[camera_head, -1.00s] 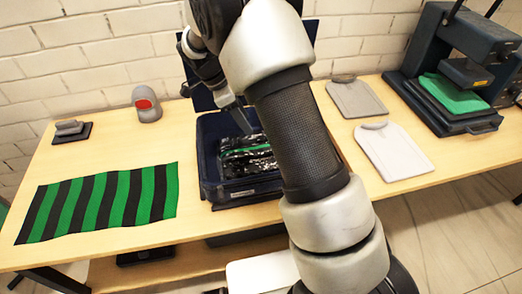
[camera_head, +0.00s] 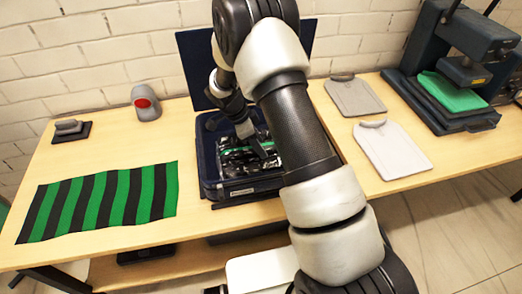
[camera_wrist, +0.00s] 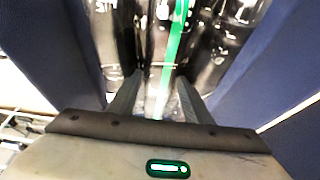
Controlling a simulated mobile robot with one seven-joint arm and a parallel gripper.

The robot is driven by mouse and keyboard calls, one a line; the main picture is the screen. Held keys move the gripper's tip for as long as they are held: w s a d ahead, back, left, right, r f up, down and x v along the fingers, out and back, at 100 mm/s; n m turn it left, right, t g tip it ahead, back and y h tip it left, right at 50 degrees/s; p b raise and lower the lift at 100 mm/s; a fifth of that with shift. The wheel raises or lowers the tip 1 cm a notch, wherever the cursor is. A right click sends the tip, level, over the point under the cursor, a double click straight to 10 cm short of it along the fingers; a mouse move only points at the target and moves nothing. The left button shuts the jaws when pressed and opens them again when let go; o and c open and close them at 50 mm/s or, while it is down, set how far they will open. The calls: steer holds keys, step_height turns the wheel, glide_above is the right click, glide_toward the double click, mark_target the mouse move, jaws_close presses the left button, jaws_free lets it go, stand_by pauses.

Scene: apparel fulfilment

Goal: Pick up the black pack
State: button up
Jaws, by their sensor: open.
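The black pack (camera_head: 233,159) is glossy, with a green stripe. It lies inside the dark blue bin (camera_head: 205,172) on the table. In the wrist view the pack (camera_wrist: 215,45) fills the space ahead of my fingers, its green stripe running between them. My gripper (camera_head: 262,152) reaches down into the bin over the pack. In the wrist view my gripper (camera_wrist: 157,92) is open, its two fingers apart at the near part of the pack. I cannot tell whether the fingertips touch it. My arm hides the bin's right part in the head view.
The bin's walls (camera_wrist: 255,75) stand close on both sides, and its raised lid (camera_head: 196,60) is behind. A green-and-black striped cloth (camera_head: 100,203) lies left. Table left of the bin is partly clear.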

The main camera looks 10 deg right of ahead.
steer(key=c, duration=0.9)
